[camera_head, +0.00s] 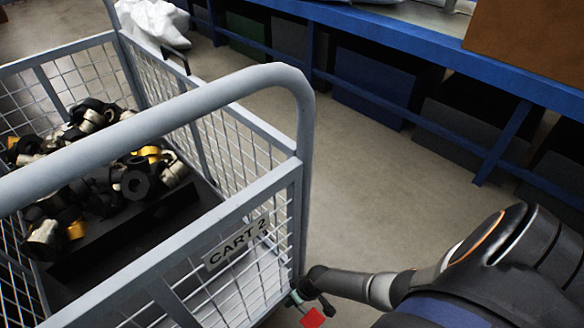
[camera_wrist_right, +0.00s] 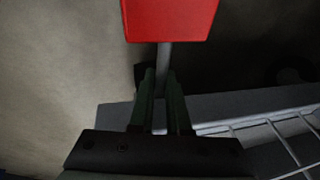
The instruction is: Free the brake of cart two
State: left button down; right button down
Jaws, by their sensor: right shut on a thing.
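Cart two (camera_head: 298,190) is a grey wire-mesh cart with a "CART 2" label (camera_head: 236,243) on its end panel. Its brake lever shows as a red pad (camera_head: 312,318) low at the cart's near right corner. In the right wrist view the red pad (camera_wrist_right: 170,20) sits on a thin grey rod (camera_wrist_right: 164,58). My right gripper (camera_head: 294,298) is down beside that corner. In the wrist view its fingers (camera_wrist_right: 160,88) are shut on the brake lever's rod, just below the red pad. The wheels are hidden. My left gripper is not in view.
The cart holds a pile of black, white and gold parts (camera_head: 135,185). A white bag (camera_head: 152,20) is at its far corner. A blue rack (camera_head: 400,35) with dark bins runs along the back right. The floor (camera_head: 385,165) between is clear.

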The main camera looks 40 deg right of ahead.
jog(key=shift+w, duration=0.1)
jog(key=c, duration=0.9)
grip_release()
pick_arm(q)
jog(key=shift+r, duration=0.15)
pick_arm(e)
jog(key=shift+r, duration=0.15)
